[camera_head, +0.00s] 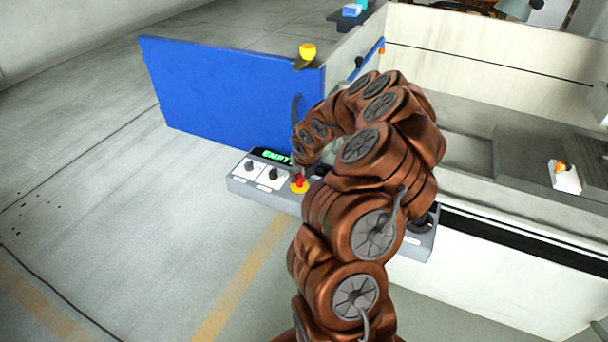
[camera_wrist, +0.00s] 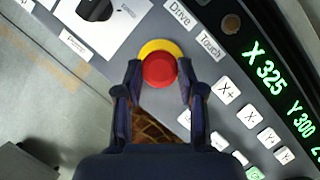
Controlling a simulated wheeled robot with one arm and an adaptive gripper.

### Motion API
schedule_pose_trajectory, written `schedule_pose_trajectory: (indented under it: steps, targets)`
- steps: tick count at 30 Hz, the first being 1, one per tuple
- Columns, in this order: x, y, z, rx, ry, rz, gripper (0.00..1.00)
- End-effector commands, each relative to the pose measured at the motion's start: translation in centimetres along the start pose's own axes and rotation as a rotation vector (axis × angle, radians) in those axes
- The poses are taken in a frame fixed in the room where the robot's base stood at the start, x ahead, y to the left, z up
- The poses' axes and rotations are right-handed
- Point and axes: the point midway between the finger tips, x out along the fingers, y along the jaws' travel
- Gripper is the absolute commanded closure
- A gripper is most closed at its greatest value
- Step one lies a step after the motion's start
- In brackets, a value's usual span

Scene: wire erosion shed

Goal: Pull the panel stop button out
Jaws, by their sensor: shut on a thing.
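The panel stop button (camera_wrist: 160,70) is a round red button on a yellow ring, set in the grey control panel (camera_wrist: 140,38). In the wrist view my gripper (camera_wrist: 160,72) has one finger on each side of the red button and is shut on it. The button also shows in the head view (camera_head: 299,182), on the panel's front part. There my arm hides much of the panel's right part, and my gripper is hard to make out. I cannot tell how far the button stands out of its ring.
The panel has a display (camera_wrist: 285,90) with green figures, white keys (camera_wrist: 226,90) beside my right finger, and dark knobs (camera_head: 249,166) left of the button. A blue panel (camera_head: 230,100) stands behind it. A white machine tank (camera_head: 530,255) is at right. The floor at left is clear.

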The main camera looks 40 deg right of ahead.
Motion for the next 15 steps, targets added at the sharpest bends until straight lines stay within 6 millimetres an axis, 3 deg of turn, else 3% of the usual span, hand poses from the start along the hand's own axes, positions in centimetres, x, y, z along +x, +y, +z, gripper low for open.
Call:
schedule_pose_trajectory:
  steps: [5,6,12,15]
  targets:
    - [-0.32,-0.18,0.34,0.001,-0.008,-0.002,1.0]
    - [-0.32,-0.18,0.35,0.001,-0.008,-0.002,0.58]
    - [-0.23,-0.14,0.24,0.001,-0.006,-0.001,0.38]
    - [-0.19,-0.12,0.2,0.001,-0.005,-0.001,0.36]
